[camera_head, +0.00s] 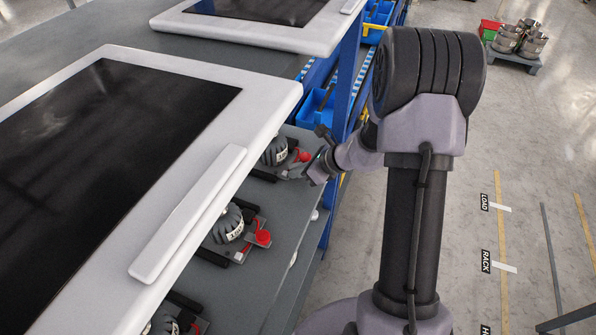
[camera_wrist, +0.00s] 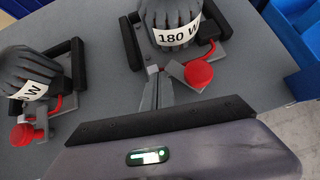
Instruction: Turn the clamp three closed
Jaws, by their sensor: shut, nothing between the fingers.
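Several clamps with red knobs stand in a row along the bench, each beside a dark ribbed part with a white label. I see no clamp numbers. My gripper (camera_wrist: 153,76) is shut and empty at the far clamp in view. In the wrist view its fingertips are just left of that clamp's red knob (camera_wrist: 198,73) and grey lever (camera_wrist: 178,70); contact is unclear. The ribbed part (camera_wrist: 168,14) there reads "180 W". A second clamp's red knob (camera_wrist: 21,135) is at the left. In the head view the middle clamp's knob (camera_head: 263,238) is clear of my arm.
White-framed dark panels (camera_head: 110,120) overhang the bench's left side in the head view. Blue bins (camera_head: 318,108) and a blue post (camera_head: 350,70) stand beyond the far clamp. Open floor (camera_head: 540,170) lies right of my arm.

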